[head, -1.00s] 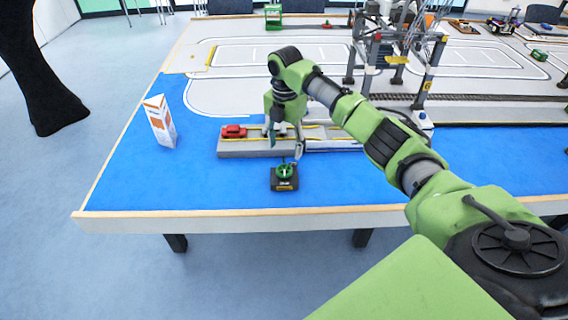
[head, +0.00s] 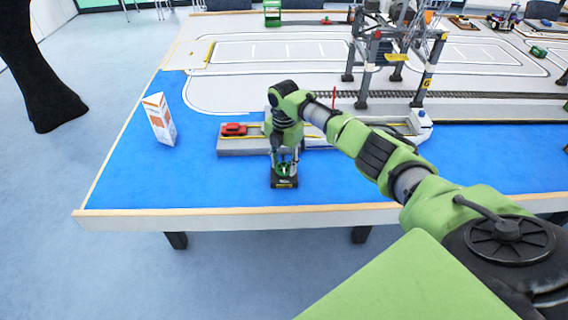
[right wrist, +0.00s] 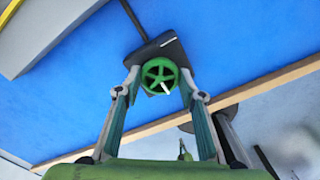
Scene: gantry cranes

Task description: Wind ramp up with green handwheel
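The green handwheel (head: 284,169) sits on a small dark box (head: 284,183) on the blue part of the table. It also shows in the right wrist view (right wrist: 160,75), as a spoked wheel with a small white knob. My right gripper (head: 285,164) points down over the handwheel. In the right wrist view the fingers (right wrist: 160,84) are apart, one on each side of the wheel, with narrow gaps visible. A long grey model with a red car (head: 233,129) on it lies just behind. I cannot tell which part of it is the ramp. My left gripper is not in view.
A white and orange folded card (head: 160,120) stands at the left. A gantry crane (head: 392,60) stands over the track at the back right. Blue table surface is free left and right of the dark box, and the wooden table edge (head: 240,210) runs in front.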

